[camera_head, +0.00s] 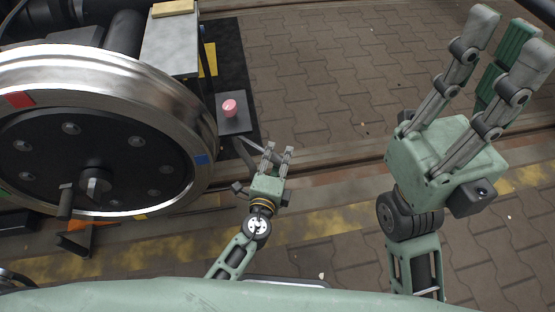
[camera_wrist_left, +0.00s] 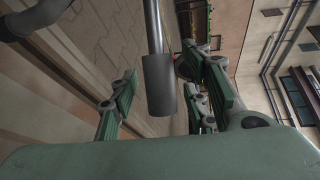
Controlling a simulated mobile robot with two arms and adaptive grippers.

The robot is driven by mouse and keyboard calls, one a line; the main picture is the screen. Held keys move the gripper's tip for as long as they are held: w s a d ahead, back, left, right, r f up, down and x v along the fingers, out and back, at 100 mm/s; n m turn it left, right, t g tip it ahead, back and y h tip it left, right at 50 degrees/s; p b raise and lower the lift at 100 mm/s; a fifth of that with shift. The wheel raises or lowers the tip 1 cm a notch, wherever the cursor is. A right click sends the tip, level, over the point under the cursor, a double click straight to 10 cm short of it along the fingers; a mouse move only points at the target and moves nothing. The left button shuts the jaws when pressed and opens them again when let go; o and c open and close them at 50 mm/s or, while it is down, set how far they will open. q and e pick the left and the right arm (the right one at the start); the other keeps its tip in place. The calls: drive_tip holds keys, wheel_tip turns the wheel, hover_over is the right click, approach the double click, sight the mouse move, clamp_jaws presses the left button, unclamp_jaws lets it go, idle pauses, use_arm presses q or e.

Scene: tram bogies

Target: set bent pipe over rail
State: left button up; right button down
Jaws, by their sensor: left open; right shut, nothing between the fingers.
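My left gripper (camera_head: 279,150) is open near the rail (camera_head: 335,171), just right of the big wheel in the head view. In the left wrist view, a grey rod with a thick dark sleeve (camera_wrist_left: 160,88) stands between its spread fingers; contact cannot be told. A dark curved piece (camera_wrist_left: 38,20) is at the top left of the wrist view. I cannot tell whether it joins the sleeved rod. My right gripper (camera_head: 508,62) is raised at the right, shut and empty.
A large steel wheel (camera_head: 150,90) with a dark hub fills the left. Yellow-marked ground (camera_head: 335,222) runs along the near side of the rail. Paving (camera_head: 310,70) beyond the rail is clear.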

use_arm(q)
drive_tip(key=shift+w, duration=0.1)
clamp_jaws()
idle(0.4)
